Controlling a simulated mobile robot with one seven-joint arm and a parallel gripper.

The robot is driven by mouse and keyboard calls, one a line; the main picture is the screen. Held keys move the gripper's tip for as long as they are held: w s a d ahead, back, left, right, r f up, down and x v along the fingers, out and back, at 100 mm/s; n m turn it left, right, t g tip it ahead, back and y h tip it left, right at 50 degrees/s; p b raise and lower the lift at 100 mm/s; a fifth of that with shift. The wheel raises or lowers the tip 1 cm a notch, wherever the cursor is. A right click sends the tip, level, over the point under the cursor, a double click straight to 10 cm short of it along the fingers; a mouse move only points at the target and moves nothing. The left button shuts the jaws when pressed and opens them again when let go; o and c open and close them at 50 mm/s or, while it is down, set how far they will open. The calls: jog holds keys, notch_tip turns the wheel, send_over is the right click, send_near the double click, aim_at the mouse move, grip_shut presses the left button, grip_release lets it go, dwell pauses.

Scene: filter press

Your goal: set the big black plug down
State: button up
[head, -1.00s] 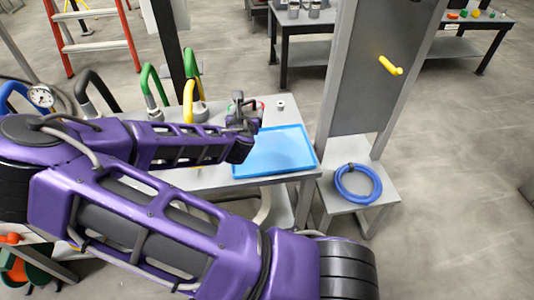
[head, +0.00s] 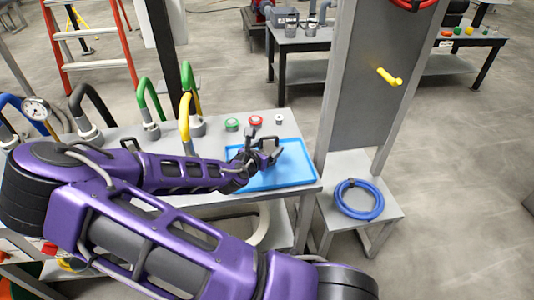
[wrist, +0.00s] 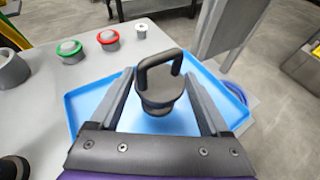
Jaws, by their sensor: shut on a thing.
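The big black plug (wrist: 160,97), with a looped handle on top, stands upright between the two fingers of my gripper (wrist: 158,72) in the wrist view. My gripper is shut on it. The blue tray (wrist: 88,104) lies under the plug. I cannot tell whether the plug's base touches the tray. In the head view my gripper (head: 264,152) is over the left part of the blue tray (head: 300,168), and the plug is hard to make out there.
A green cap (head: 232,125), a red cap (head: 256,121) and a small white ring (head: 279,120) sit behind the tray. Hoses on the bench, including a yellow one (head: 184,125), stand to the left. A grey post (head: 365,90) rises on the right, beside a coiled blue hose (head: 358,199).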

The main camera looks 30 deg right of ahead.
jog(key=shift+f, duration=0.75)
jog(key=shift+f, duration=0.15)
jog(key=o, duration=1.3)
jog(key=shift+r, duration=0.2)
jog(key=p+v, duration=0.2)
jog(key=v, duration=1)
